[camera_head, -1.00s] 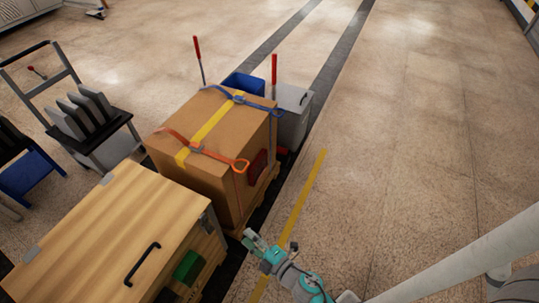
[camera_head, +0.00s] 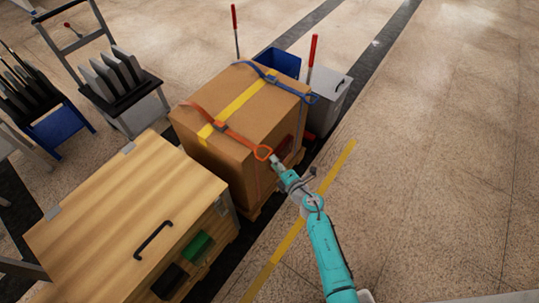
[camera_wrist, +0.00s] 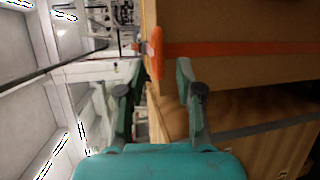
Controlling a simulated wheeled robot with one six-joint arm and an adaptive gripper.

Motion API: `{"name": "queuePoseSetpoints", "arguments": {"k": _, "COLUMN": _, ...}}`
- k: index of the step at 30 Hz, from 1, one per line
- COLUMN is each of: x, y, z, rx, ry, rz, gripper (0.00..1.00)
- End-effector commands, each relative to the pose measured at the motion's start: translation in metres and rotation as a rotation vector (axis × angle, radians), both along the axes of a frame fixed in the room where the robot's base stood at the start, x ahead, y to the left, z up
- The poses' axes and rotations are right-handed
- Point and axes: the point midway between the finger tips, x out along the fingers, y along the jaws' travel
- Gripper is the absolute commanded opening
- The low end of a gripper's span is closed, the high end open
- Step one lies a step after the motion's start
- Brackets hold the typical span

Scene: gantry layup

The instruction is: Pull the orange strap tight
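The orange strap (camera_head: 239,137) runs across the top of a large cardboard box (camera_head: 230,165) and passes a buckle on the yellow strip. It ends in an orange loop handle (camera_head: 262,153) at the box's near right top edge. My gripper (camera_head: 275,160) is right beside the loop. In the wrist view my gripper (camera_wrist: 157,85) is open, its two fingers apart. The orange loop (camera_wrist: 156,52) shows edge-on just ahead, between the lines of the fingers, and looks free of them. The strap (camera_wrist: 235,48) also runs along the box there.
A blue strap (camera_head: 285,83) crosses the box farther back. A wooden crate (camera_head: 110,220) with a black handle stands in front of the box. A blue bin (camera_head: 280,62) and grey bin (camera_head: 330,88) stand behind. The floor to the right is clear.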

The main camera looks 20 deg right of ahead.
Motion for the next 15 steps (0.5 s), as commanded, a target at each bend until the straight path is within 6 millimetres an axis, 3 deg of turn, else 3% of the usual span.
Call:
{"name": "queuePoseSetpoints", "arguments": {"k": 6, "x": 0.033, "y": 0.008, "z": -0.006, "rx": 0.001, "ry": 0.0, "rz": 0.001, "gripper": 0.36}}
{"name": "queuePoseSetpoints", "arguments": {"k": 15, "x": 0.051, "y": 0.012, "z": -0.01, "rx": 0.001, "ry": 0.0, "rz": 0.001, "gripper": 0.36}}
